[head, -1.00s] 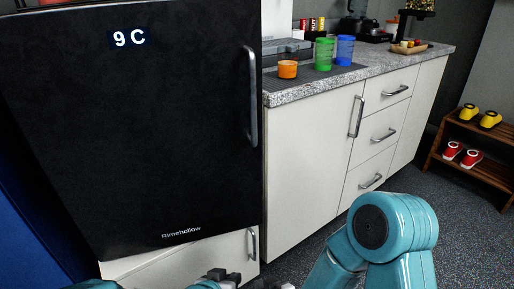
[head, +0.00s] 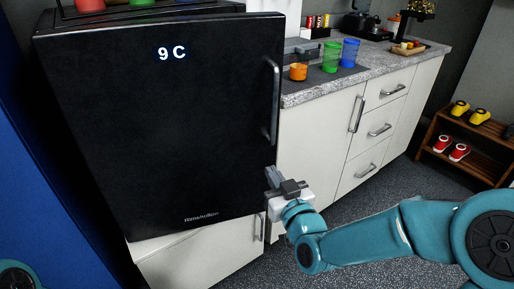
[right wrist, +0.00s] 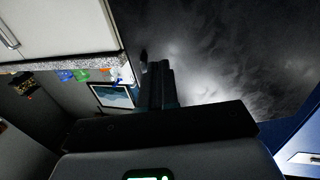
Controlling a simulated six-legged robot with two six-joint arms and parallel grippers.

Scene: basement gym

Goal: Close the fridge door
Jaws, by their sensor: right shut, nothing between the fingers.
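The black fridge door (head: 165,125) shows a "9 C" display and a vertical handle (head: 271,100) on its right edge. My right gripper (head: 271,179) is shut and empty. It is by the door's lower right edge, below the handle; contact is unclear. In the right wrist view, the gripper's fingers (right wrist: 160,84) point at a dark, shiny surface that seems to be the fridge door (right wrist: 225,60). My left gripper is out of view.
White cabinets (head: 315,145) and a grey counter (head: 400,65) stand right of the fridge. Orange, green and blue cups (head: 330,56) stand on the counter. Things also stand on the fridge top. A wooden shoe rack (head: 465,140) is at the right. The speckled floor between is clear.

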